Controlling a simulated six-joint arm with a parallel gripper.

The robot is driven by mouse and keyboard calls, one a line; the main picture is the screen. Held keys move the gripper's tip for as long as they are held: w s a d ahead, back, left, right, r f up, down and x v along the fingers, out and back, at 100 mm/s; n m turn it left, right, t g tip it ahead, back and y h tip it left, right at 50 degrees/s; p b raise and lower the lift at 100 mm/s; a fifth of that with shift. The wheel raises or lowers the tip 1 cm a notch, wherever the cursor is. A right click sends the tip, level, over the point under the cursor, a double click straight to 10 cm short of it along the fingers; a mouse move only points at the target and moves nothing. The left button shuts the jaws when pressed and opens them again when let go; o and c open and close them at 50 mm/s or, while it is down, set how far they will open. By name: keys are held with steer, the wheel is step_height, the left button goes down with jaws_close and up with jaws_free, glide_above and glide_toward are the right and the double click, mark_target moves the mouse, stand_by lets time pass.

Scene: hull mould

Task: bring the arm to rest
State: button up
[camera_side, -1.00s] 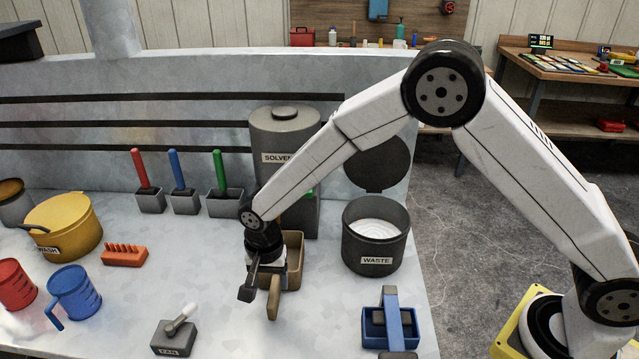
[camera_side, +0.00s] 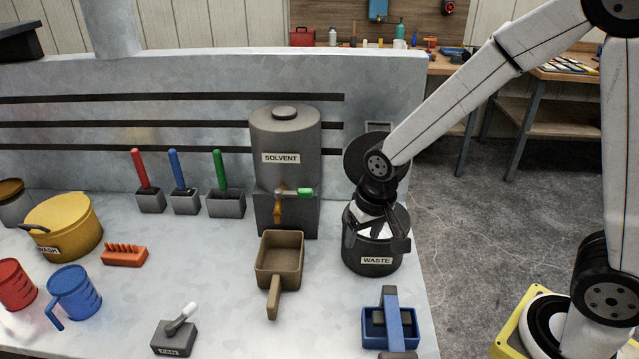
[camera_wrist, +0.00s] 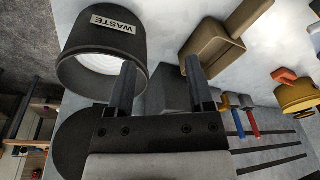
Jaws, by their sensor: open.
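My gripper (camera_side: 378,232) is open and empty. In the side view it hangs in front of the dark waste bin (camera_side: 372,263), over its upper part. In the wrist view my two dark fingers (camera_wrist: 160,85) stand apart with nothing between them. The wrist view shows the waste bin (camera_wrist: 100,38) with its white inside and its round lid open. My arm reaches down from the upper right. The brown scoop (camera_side: 280,262) sits on the bench under the solvent tank, apart from my gripper, with its handle toward the front.
The grey solvent tank (camera_side: 285,145) with a green-handled tap stands left of the bin. A blue press-like tool (camera_side: 390,325) stands in front of the bin. A fan switch (camera_side: 174,337), blue jug (camera_side: 74,292), orange brush (camera_side: 124,255) and yellow wash bucket (camera_side: 66,226) lie left.

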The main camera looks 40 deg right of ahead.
steer(key=s+d+r+n, duration=0.1)
steer(key=s+d+n, duration=0.1)
steer(key=s+d, duration=0.3)
steer(key=shift+s+n+t, duration=0.4)
steer(key=shift+s, duration=0.8)
